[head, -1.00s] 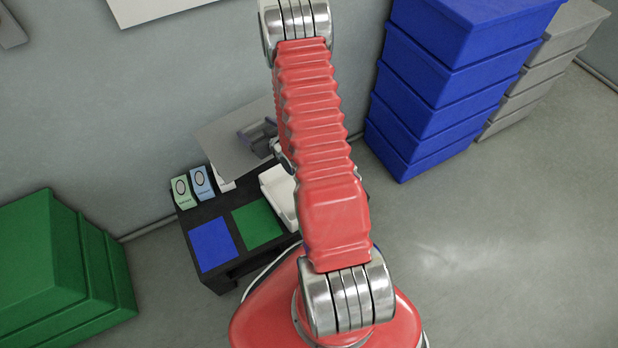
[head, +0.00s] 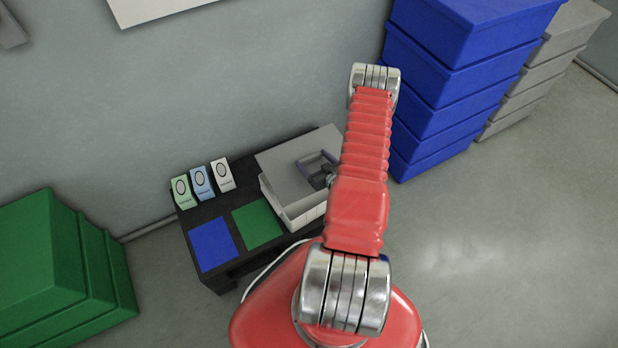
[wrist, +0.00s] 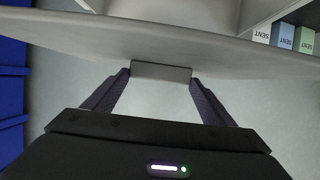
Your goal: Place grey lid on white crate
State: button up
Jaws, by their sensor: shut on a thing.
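The grey lid (head: 283,171) is a flat plate with a small handle. My gripper (head: 325,173) is shut on that handle and holds the lid above the white crate (head: 305,217). In the head view the lid hides much of the crate, whose front and left sides show past it. In the wrist view the lid (wrist: 160,40) spans the picture, with its handle tab between the fingers of my gripper (wrist: 160,85). Part of the crate's open inside (wrist: 175,12) shows beyond the lid's far edge. I cannot tell whether lid and crate touch.
The crate stands on a black table (head: 228,187) with a green mat (head: 257,223), a blue mat (head: 213,244) and green (head: 182,191), blue (head: 201,182) and white (head: 223,174) boxes. Blue bins (head: 460,75) are stacked at right, green bins (head: 45,265) at left.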

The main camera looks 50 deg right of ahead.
aim_at(313, 169)
jog(key=shift+f, duration=2.85)
jog(key=shift+f, duration=2)
jog(key=shift+a+f, duration=0.1)
jog(key=shift+f, duration=0.1)
jog(key=shift+c, duration=0.5)
jog(key=o, duration=1)
jog(key=shift+f, duration=0.1)
jog(key=o, duration=0.4)
jog(key=shift+c, duration=0.2)
jog(key=shift+r, duration=0.2)
jog(key=v, duration=1.2)
